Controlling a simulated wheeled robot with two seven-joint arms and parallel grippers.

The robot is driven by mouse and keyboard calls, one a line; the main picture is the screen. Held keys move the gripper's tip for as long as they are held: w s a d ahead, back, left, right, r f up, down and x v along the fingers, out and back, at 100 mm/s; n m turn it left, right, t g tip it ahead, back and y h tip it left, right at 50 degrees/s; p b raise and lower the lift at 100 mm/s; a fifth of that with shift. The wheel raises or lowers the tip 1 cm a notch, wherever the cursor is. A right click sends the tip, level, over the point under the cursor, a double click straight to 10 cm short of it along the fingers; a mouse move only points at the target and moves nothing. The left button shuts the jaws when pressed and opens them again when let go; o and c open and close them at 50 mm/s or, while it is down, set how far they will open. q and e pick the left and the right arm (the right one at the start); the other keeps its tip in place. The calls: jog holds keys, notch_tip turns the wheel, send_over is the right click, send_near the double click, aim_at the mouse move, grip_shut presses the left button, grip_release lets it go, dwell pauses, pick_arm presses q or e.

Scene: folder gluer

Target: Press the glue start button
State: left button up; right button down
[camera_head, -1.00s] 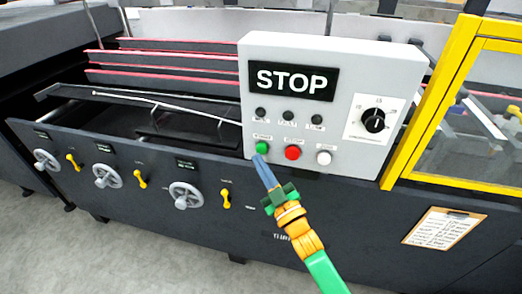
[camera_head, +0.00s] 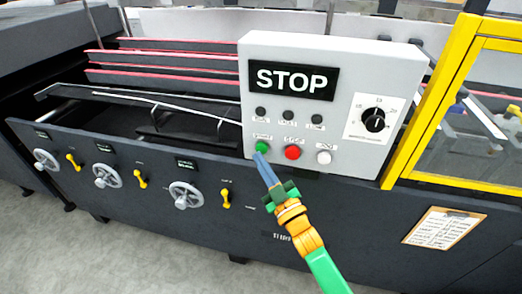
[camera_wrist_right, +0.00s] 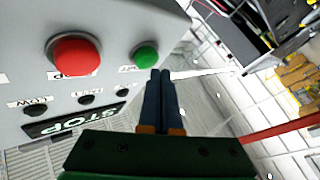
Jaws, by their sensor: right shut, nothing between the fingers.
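The grey control box (camera_head: 350,95) stands on the machine with a black STOP display (camera_head: 291,83). Along its lower edge are a green button (camera_head: 262,147), a red button (camera_head: 292,152) and a white button (camera_head: 324,157). My right gripper (camera_head: 258,157) is shut and empty, its tips at the green button's lower edge in the head view. In the right wrist view the gripper (camera_wrist_right: 160,74) points up just below and right of the green button (camera_wrist_right: 146,55); whether it touches cannot be told. The red button (camera_wrist_right: 76,54) is left of it. My left gripper is not in view.
A rotary knob (camera_head: 374,121) is on the box's right side. A yellow guard frame (camera_head: 440,95) stands right of the box. Handwheels (camera_head: 185,195) and yellow levers (camera_head: 226,199) line the machine's front. A clipboard (camera_head: 443,228) hangs at lower right.

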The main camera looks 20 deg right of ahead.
jog(key=shift+w+d, duration=0.4)
jog(key=shift+w, duration=0.15)
dwell(0.8)
dwell(0.3)
jog(key=shift+s+a, duration=0.5)
jog(key=shift+s, duration=0.3)
jog(key=s+a+p, duration=0.1)
jog(key=s, duration=0.1)
jog(key=s+a+p, duration=0.1)
jog(key=s, duration=0.1)
jog(key=shift+a, duration=0.4)
jog(key=shift+f, duration=0.1)
